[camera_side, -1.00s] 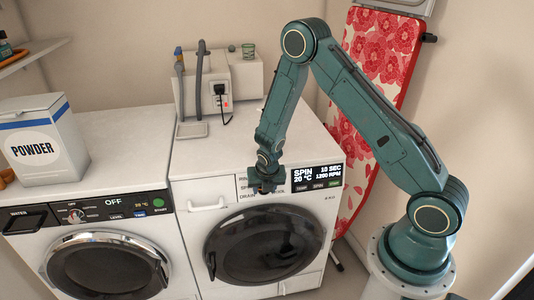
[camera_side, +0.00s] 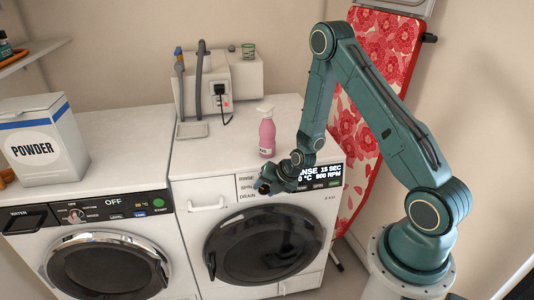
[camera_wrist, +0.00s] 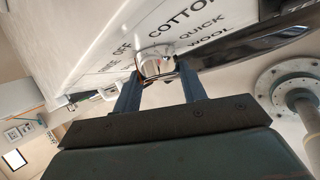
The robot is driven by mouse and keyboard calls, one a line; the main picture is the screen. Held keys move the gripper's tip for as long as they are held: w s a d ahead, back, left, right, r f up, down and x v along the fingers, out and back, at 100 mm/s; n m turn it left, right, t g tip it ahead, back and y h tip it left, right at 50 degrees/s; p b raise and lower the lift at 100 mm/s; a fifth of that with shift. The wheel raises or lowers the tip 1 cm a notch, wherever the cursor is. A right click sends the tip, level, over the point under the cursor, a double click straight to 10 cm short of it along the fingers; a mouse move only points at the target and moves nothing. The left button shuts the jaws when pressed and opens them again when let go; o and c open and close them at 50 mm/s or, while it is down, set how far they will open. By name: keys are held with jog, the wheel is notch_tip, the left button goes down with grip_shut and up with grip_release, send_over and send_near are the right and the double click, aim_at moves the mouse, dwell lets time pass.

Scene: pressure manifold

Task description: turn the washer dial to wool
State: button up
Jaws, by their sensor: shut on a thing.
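The right-hand washer (camera_side: 215,205) has a control panel with a lit display (camera_side: 319,178), partly covered by my arm, that reads "...NSE 15 SEC" and "800 RPM". In the wrist view the round silver dial (camera_wrist: 157,62) sits between my gripper's fingers (camera_wrist: 158,76), which are shut on it. Printed labels around it include OFF, COTTON, QUICK and WOOL (camera_wrist: 208,33). In the side view my gripper (camera_side: 263,187) is at the panel, tilted, and hides the dial. RINSE, SPIN and DRAIN show just left of it. The dial's pointer is not clear.
A pink spray bottle (camera_side: 267,137) stands on the washer top close behind my wrist. A second machine (camera_side: 100,215) with its own dial and display OFF stands at left, with a powder box (camera_side: 42,150) on it. A red floral ironing board (camera_side: 385,50) leans behind my arm.

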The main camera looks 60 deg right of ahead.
jog(key=shift+s+d+f+m+t+y, duration=0.1)
jog(key=shift+m+t+y, duration=0.25)
jog(key=shift+m+t, duration=0.25)
jog(key=shift+s+d+f+m+t+y, duration=0.1)
jog(key=shift+m+t+y, duration=0.3)
jog(key=shift+t, duration=0.7)
jog(key=shift+a, duration=0.1)
jog(key=o, duration=1)
jog(key=shift+c, duration=0.2)
jog(key=shift+r, duration=0.15)
jog(key=shift+w+r, duration=0.2)
jog(key=shift+r, duration=3.05)
notch_tip(320, 180, up, 13)
jog(key=shift+s+r, duration=0.15)
